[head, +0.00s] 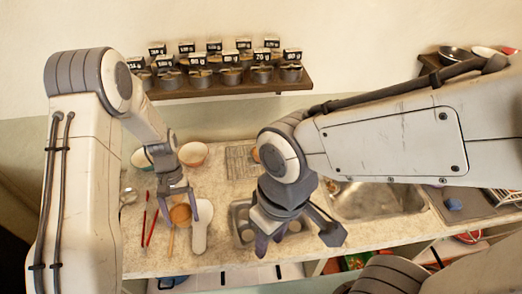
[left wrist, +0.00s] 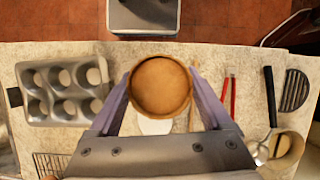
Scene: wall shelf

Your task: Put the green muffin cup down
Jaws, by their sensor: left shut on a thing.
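My left gripper (head: 178,200) is shut on a round muffin cup (head: 180,215), held above the counter. In the left wrist view the cup (left wrist: 160,88) sits between the two fingers (left wrist: 160,98) and shows a brown, round top; no green is visible on it. A grey muffin tin (left wrist: 65,90) with several wells lies left of the cup in that view. In the head view the tin (head: 238,212) is partly hidden behind my right gripper (head: 271,242), whose two fingers are apart with nothing seen between them.
A white spoon-shaped thing (head: 200,228) lies between the cup and the tin. Red-handled utensils (head: 151,222) lie to the left. Bowls (head: 193,154) and a wire rack (head: 240,160) stand behind. A sink (head: 375,202) is at right. A wall shelf (head: 235,88) bears labelled tins.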

